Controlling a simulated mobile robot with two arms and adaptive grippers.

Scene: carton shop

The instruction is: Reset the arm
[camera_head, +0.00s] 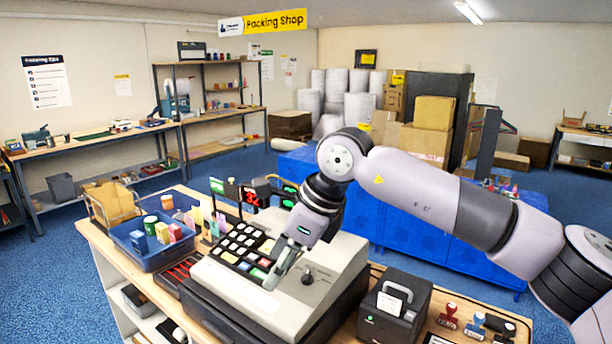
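My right arm (430,195) comes in from the right and bends down over the cash register (318,285). My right gripper (276,278) points down and left at the right side of the register's keypad (240,246), close to the keys. Its fingers show as one narrow grey shape, with no gap visible and no object seen in them. I cannot tell whether the tips touch the register or are spread along my line of sight. My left gripper is not in view.
A blue tray (152,262) of small goods stands left of the register. A black receipt printer (395,307) and several stamps (475,325) stand to its right on the wooden counter. A blue cabinet (415,230) stands behind the arm. Blue carpet (90,290) lies open at the left.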

